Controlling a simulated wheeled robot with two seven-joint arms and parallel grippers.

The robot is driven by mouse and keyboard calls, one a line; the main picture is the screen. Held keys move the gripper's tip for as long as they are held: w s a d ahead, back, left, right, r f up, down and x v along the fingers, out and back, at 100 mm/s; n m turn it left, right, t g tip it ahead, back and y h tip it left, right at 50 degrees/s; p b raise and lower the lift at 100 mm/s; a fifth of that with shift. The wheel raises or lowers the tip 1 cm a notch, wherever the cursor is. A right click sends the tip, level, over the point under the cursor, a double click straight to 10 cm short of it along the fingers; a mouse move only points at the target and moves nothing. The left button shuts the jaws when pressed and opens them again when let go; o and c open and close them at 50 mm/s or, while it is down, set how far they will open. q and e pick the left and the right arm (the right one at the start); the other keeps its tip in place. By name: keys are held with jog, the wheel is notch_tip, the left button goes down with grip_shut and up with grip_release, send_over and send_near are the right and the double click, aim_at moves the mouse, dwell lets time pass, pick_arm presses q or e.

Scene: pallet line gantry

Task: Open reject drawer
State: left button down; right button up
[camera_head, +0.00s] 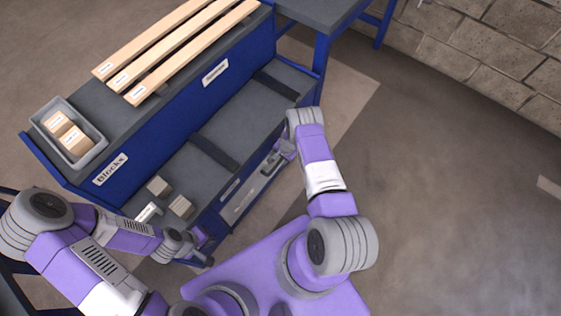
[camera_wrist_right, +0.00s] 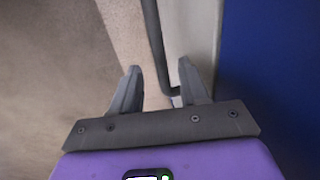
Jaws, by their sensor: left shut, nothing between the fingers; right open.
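The reject drawer's pale front (camera_head: 238,203) is in the blue bench's side, below the lower shelf; no gap shows around it. In the right wrist view a pale grey panel (camera_wrist_right: 192,30), which looks like this front, stands beside a dark bar handle (camera_wrist_right: 155,45). My right gripper (camera_head: 272,163) is at the far end of the front. In its wrist view the gripper (camera_wrist_right: 158,82) is open, with the bar's bent end between its fingertips; I cannot tell whether they touch it. My left gripper (camera_head: 208,262) is shut and empty near the bench's near corner.
The blue bench (camera_head: 190,105) carries wooden slats (camera_head: 165,45) and a grey bin (camera_head: 97,150) of blocks on top. Loose blocks (camera_head: 181,207) lie on its lower shelf near my left arm. Open floor (camera_head: 440,190) lies to the right.

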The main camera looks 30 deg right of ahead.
aim_at(280, 160)
jog(key=shift+w+a+f+b, duration=0.1)
jog(key=shift+f+b, duration=0.1)
jog(key=shift+f, duration=0.4)
jog(key=shift+w+d+f+b, duration=0.1)
jog(key=shift+f+b, duration=0.15)
jog(key=shift+f, duration=0.3)
jog(key=shift+w+a+f+b, duration=0.1)
jog(key=shift+f+b, duration=0.1)
jog(key=shift+f, duration=0.4)
grip_shut()
